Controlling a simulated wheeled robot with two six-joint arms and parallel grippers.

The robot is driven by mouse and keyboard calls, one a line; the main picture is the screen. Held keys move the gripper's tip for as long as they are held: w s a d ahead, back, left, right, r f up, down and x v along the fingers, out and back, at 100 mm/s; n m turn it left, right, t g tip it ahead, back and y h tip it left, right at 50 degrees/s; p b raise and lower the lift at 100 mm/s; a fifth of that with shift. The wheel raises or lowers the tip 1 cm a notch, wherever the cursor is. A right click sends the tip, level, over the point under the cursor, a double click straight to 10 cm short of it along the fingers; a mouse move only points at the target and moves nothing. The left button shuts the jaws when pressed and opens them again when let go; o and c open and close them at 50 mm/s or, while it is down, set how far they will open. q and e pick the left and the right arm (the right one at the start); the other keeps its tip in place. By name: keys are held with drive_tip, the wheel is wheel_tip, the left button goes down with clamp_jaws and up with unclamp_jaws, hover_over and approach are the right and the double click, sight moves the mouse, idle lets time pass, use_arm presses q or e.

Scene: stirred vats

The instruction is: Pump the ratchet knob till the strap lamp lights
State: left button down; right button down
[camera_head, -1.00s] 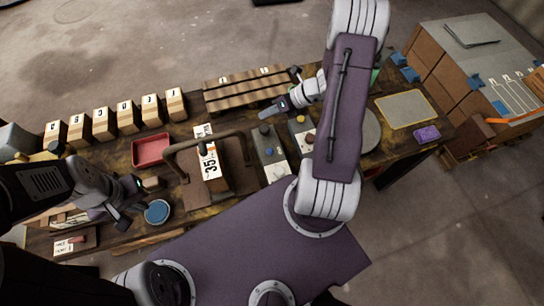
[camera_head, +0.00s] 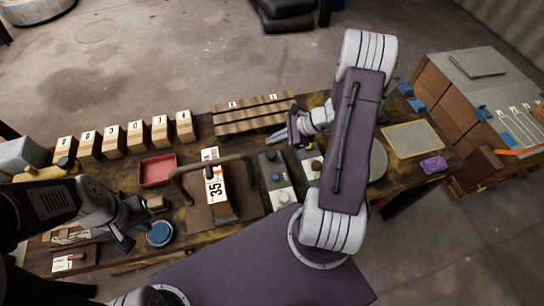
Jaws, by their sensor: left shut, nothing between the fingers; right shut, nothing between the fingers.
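A grey control panel (camera_head: 284,197) on the bench carries a blue knob (camera_head: 276,177) and a dark knob above it. A second panel beside it has a brown knob (camera_head: 315,165) and is partly hidden by my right arm. I cannot tell which knob is the ratchet knob, nor pick out the strap lamp. A box marked 35 (camera_head: 219,195) stands on a brown plate, with a curved brown bar around it. My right gripper (camera_head: 276,138) is shut and empty, just above the grey panel's far end. My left gripper (camera_head: 138,224) is shut and empty, beside a blue round disc (camera_head: 160,234).
A red tray (camera_head: 157,171) lies left of the marked box. Several numbered wooden blocks (camera_head: 113,142) line the back edge, with a slatted wooden rack (camera_head: 253,116) right of them. A yellow-edged mat (camera_head: 412,139) and purple block (camera_head: 433,164) lie at the right.

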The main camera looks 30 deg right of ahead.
sight(274, 154)
drive_tip(key=n, duration=0.7)
drive_tip(key=shift+s+r, duration=0.1)
drive_tip(key=shift+r, duration=0.15)
drive_tip(key=shift+w+d+r+n+b, duration=0.15)
drive_tip(key=shift+r+n, duration=0.4)
drive_tip(key=shift+n, duration=2.2)
drive_tip(key=shift+r+n+b, duration=0.3)
drive_tip(key=shift+r+n, duration=0.2)
drive_tip(key=shift+n, duration=2.3)
drive_tip(key=shift+w+d+r+n+b, duration=0.15)
drive_tip(key=shift+r+n, duration=0.4)
drive_tip(key=shift+n, duration=2.2)
drive_tip(key=shift+f, duration=0.1)
wheel_tip(274, 154, down, 8)
drive_tip(key=b, duration=0.6)
drive_tip(key=shift+f, duration=0.1)
drive_tip(key=shift+f+b, duration=0.25)
drive_tip(key=shift+b, duration=0.2)
drive_tip(key=shift+a+f+b, duration=0.1)
drive_tip(key=shift+f+b, duration=0.3)
drive_tip(key=shift+b, duration=0.45)
